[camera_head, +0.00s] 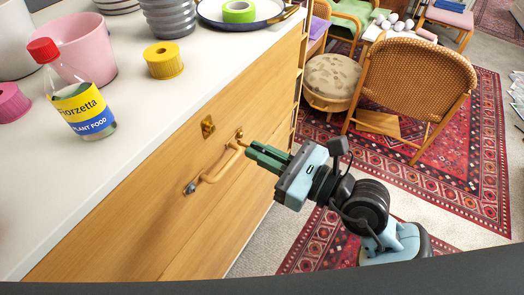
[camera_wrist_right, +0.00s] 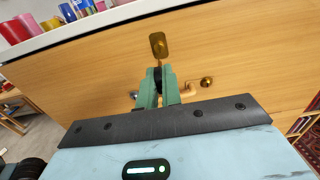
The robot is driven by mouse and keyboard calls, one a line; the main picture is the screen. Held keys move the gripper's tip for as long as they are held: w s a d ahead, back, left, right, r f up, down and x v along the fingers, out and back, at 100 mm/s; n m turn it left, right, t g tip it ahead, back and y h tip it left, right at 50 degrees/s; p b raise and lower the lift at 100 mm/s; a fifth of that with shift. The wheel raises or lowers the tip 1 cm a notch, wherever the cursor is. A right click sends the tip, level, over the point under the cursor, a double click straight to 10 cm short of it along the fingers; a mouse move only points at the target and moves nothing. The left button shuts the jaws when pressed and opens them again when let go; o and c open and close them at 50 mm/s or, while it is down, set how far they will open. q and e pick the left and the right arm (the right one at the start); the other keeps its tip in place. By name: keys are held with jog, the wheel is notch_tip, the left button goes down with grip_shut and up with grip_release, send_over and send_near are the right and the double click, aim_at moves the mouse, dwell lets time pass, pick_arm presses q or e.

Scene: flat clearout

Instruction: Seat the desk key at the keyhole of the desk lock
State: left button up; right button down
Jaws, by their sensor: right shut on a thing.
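The desk lock (camera_head: 207,126) is a small brass plate on the wooden drawer front. It also shows in the right wrist view (camera_wrist_right: 158,44), straight beyond my fingertips. My right gripper (camera_head: 250,151) has green fingers and points at the drawer front, to the right of and lower than the lock in the head view. In the right wrist view the fingers (camera_wrist_right: 157,80) are shut on a small dark piece (camera_wrist_right: 158,73), which I take to be the desk key. Most of it is hidden by the fingers. I cannot see it touching the lock. My left gripper is not in view.
A wooden bar handle (camera_head: 218,164) is below the lock, close to my right fingers. A wicker chair (camera_head: 415,75) stands at the right.

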aim_at(240, 143)
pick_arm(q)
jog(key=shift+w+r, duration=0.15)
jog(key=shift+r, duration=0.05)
pick_arm(e)
jog(key=shift+s+r, duration=0.1)
jog(key=shift+p+x, duration=0.55)
jog(key=shift+x, duration=0.75)
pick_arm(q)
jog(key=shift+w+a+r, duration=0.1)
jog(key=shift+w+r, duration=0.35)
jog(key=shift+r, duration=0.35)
pick_arm(e)
jog(key=shift+x, duration=1.2)
pick_arm(q)
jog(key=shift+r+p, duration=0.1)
jog(key=shift+p, duration=0.25)
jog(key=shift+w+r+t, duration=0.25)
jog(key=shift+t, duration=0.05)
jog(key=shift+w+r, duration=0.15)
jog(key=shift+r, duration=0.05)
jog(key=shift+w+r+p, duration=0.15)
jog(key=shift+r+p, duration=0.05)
jog(key=shift+p, duration=0.15)
